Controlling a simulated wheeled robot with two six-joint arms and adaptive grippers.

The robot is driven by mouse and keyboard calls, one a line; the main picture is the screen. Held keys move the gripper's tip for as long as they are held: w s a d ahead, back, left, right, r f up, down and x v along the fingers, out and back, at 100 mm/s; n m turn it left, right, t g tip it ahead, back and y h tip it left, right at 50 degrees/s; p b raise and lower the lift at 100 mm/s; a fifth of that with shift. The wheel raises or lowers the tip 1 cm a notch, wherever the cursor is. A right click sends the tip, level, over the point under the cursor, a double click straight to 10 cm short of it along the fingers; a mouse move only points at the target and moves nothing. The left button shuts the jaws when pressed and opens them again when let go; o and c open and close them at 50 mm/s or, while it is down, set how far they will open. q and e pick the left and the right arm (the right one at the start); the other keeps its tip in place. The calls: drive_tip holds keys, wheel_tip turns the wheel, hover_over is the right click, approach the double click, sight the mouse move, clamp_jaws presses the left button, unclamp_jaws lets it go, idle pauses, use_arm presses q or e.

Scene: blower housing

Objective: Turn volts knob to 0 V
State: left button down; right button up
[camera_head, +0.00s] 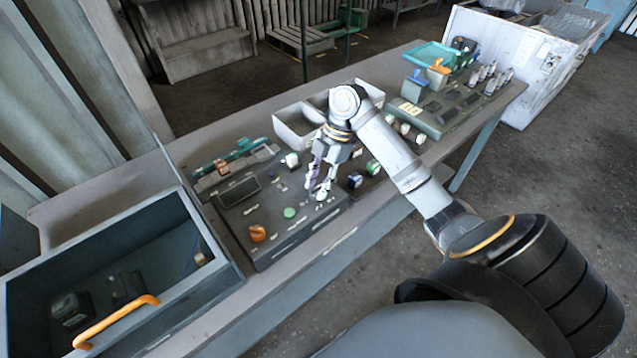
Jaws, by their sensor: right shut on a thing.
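A dark control panel (268,232) lies on the long bench, with a small display, an orange knob (257,233), a green button (289,213) and small switches. My right gripper (318,192) points down at the panel's right part. Its fingers are closed together at the panel surface on a small knob, seemingly the volts knob. The fingers hide most of that knob, so its pointer and setting cannot be read. Labels on the panel are too small to read. My left gripper is not in view.
A deep grey box with an orange handle (118,320) stands left of the panel. White bins (294,128) stand behind my right gripper. Small coloured parts (373,168) lie right of it. Another panel (432,115) and a teal tray (430,55) are at the bench's far end.

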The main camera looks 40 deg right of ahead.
idle(0.4)
drive_tip(key=o, duration=1.1)
drive_tip(key=shift+o, duration=0.2)
drive_tip(key=shift+d+r, duration=0.2)
drive_tip(key=shift+r, duration=0.2)
drive_tip(key=shift+w+d+r, duration=0.15)
drive_tip(key=shift+d+r, duration=0.85)
drive_tip(key=shift+d, duration=0.1)
drive_tip(key=d, duration=0.7)
drive_tip(key=w+d, duration=0.1)
drive_tip(key=d, duration=0.2)
drive_tip(key=shift+d, duration=0.25)
